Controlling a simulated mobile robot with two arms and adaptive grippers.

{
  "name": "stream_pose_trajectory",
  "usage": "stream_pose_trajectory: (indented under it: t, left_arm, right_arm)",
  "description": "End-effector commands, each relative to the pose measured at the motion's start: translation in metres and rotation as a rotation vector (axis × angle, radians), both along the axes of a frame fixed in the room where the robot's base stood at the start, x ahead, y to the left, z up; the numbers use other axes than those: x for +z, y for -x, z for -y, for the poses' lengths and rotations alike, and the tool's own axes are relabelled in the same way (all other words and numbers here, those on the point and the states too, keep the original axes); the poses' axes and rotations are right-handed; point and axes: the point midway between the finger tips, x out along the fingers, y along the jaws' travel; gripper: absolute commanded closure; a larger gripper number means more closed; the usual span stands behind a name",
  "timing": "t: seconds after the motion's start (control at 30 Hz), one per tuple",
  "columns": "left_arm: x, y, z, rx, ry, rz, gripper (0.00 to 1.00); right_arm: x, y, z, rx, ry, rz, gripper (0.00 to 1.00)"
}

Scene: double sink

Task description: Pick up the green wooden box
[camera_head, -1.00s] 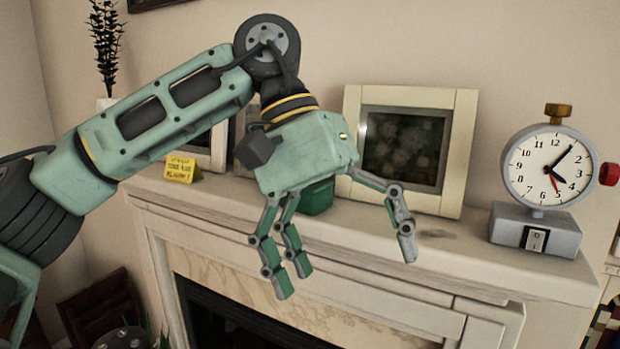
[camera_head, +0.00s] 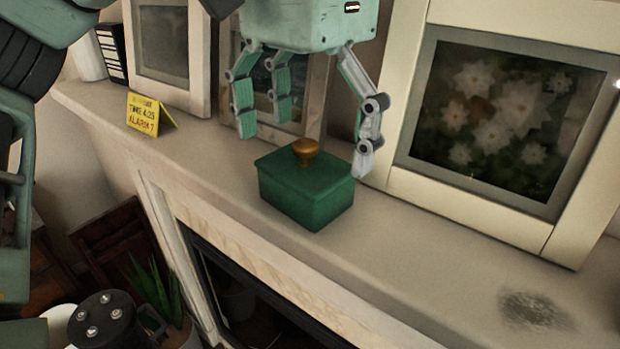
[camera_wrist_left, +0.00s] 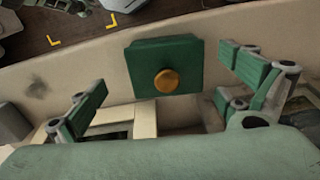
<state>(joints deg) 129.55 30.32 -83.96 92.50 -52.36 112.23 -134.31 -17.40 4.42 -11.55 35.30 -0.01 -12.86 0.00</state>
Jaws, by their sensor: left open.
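The green wooden box (camera_head: 306,190) with a round golden-brown knob (camera_head: 305,150) on its lid sits on the mantel shelf. My left gripper (camera_head: 305,150) is open and empty above the box, its fingers pointing down and spread to both sides of the knob. In the left wrist view the box (camera_wrist_left: 150,70) lies between the spread fingers (camera_wrist_left: 165,95), with its knob (camera_wrist_left: 166,81) facing the camera. I cannot tell whether any finger touches it. My right gripper is not in view.
The pale mantel (camera_head: 420,235) carries a large framed flower picture (camera_head: 490,110) at right and more frames (camera_head: 165,45) behind. A yellow note card (camera_head: 146,114) stands at left. Mantel in front of the box is clear, with a dark smudge (camera_head: 535,310) further right. A plant (camera_head: 155,290) is below.

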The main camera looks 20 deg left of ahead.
Motion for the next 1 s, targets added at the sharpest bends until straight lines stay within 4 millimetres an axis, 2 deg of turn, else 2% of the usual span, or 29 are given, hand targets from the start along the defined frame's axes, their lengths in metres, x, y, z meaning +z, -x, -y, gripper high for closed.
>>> stream_pose_trajectory:
  t: [0.1,0.2,0.27,0.4,0.5,0.7,1.0]
  left_arm:
    - [-0.01,-0.001,-0.002,0.002,0.0,-0.001,0.04]
    - [-0.022,-0.003,-0.005,0.002,-0.001,-0.002,0.04]
    - [-0.03,-0.004,-0.006,0.001,-0.001,-0.002,0.04]
    - [-0.049,-0.005,-0.006,0.001,0.0,0.0,0.04]
    - [-0.055,-0.005,-0.005,0.0,0.001,0.0,0.04]
    - [-0.056,-0.005,-0.005,0.0,0.002,0.0,0.04]
    - [-0.056,-0.005,-0.005,0.001,0.002,0.0,0.29]
  right_arm:
    - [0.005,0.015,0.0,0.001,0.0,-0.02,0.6]
    - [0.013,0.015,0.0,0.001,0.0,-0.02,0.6]
    - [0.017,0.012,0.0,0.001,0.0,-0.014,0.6]
    - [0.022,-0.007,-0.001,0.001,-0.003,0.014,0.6]
    - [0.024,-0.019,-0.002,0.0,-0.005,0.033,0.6]
    - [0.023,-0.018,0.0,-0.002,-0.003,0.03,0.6]
    - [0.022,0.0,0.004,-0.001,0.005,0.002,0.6]
